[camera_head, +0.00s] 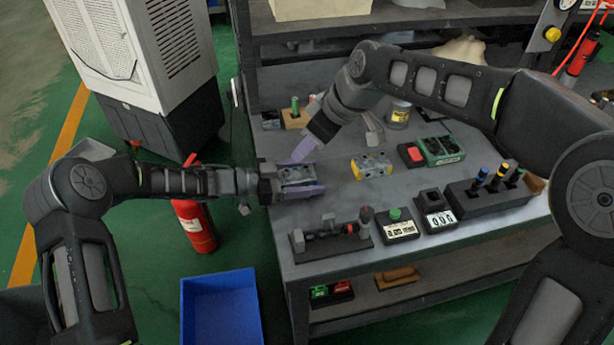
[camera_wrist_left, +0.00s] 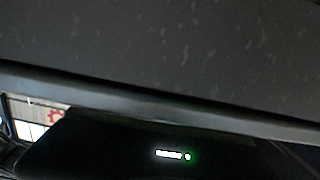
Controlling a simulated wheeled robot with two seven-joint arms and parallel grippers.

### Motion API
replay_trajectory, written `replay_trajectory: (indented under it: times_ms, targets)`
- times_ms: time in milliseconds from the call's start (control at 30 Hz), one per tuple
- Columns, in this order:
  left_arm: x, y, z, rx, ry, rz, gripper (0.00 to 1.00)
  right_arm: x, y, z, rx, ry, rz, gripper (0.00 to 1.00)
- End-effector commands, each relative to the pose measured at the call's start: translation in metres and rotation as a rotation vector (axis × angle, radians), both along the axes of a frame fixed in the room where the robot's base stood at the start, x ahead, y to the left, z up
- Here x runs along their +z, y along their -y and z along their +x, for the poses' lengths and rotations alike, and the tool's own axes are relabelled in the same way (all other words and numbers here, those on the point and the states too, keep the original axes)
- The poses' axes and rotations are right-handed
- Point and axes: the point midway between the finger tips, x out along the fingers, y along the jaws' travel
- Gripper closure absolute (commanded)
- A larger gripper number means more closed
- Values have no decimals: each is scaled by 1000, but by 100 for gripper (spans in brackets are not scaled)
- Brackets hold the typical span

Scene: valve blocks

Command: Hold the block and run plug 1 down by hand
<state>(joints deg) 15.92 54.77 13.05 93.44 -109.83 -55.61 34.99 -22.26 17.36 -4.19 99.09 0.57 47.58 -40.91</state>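A grey metal valve block (camera_head: 298,175) is at the left edge of the bench. My left gripper (camera_head: 302,182) reaches in from the left, with its purple fingers along the block's near and far sides; it looks shut on it. My right gripper (camera_head: 303,147) comes down from the upper right, its purple fingertips just above and behind this block. I cannot tell whether it is open or shut, or whether it holds plug 1. I cannot make out plug 1. The left wrist view shows only a dark surface close up, without the block.
A second block with yellow ends (camera_head: 371,165) lies right of the held one. A fixture with a red knob (camera_head: 332,235), a green-button box (camera_head: 396,225), a counter (camera_head: 435,213) and a driver rack (camera_head: 488,194) line the front. A blue bin (camera_head: 221,310) is below.

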Motion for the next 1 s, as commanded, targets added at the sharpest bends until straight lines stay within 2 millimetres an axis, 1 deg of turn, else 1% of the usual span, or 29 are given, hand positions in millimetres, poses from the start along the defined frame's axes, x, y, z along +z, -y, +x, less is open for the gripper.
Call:
replay_trajectory:
  times_ms: [33, 67, 767, 1000]
  targets:
    - [0, 0, 0, 0, 0, 0, 41, 0, 0, 0, 0, 0, 0, 64]
    - [0, 0, 0, 0, 0, 0, 43, 0, 0, 0, 0, 0, 0, 64]
    - [0, 0, 0, 0, 0, 0, 100, 0, 0, 0, 0, 0, 0, 64]
    - [0, 0, 0, 0, 0, 0, 100, 0, 0, 0, 0, 0, 0, 64]
